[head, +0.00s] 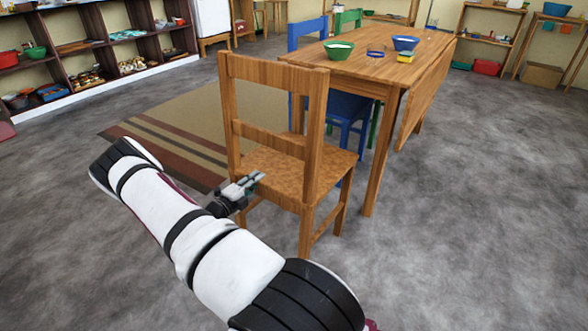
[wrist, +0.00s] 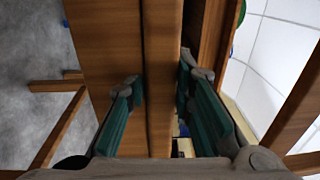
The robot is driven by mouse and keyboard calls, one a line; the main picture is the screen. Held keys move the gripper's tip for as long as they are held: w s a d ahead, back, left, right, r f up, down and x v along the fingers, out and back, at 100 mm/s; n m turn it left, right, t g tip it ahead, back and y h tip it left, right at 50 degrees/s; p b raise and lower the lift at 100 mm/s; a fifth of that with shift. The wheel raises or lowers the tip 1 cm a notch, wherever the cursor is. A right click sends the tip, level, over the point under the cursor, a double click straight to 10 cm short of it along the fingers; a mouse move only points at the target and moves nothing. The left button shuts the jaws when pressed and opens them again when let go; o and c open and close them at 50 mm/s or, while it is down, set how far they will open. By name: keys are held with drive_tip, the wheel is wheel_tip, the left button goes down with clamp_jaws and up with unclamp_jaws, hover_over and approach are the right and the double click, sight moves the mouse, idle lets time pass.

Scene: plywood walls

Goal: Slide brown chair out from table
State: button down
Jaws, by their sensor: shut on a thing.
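The brown chair (head: 288,162) stands upright at the near end of the wooden table (head: 362,63), with its backrest towards me and the table behind it. My gripper (head: 247,185) is at the left rear of the chair, about seat height. In the wrist view, a wooden part of the brown chair (wrist: 162,55) runs between the two fingers of my gripper (wrist: 160,92), which are closed on it. The exact contact is partly hidden in the head view.
A blue chair (head: 345,108) and a green chair (head: 348,20) stand at the table. Bowls, including a green one (head: 338,48), sit on the tabletop. A striped rug (head: 195,120) lies left of the chair. Grey floor is clear at right.

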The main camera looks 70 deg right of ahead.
drive_tip(key=shift+s+d+f+b, duration=0.15)
drive_tip(key=shift+f+b, duration=0.85)
drive_tip(key=shift+b, duration=0.05)
drive_tip(key=c, duration=1.3)
unclamp_jaws()
drive_tip(key=shift+f, duration=0.1)
drive_tip(key=p+v, duration=0.1)
drive_tip(key=v, duration=1.1)
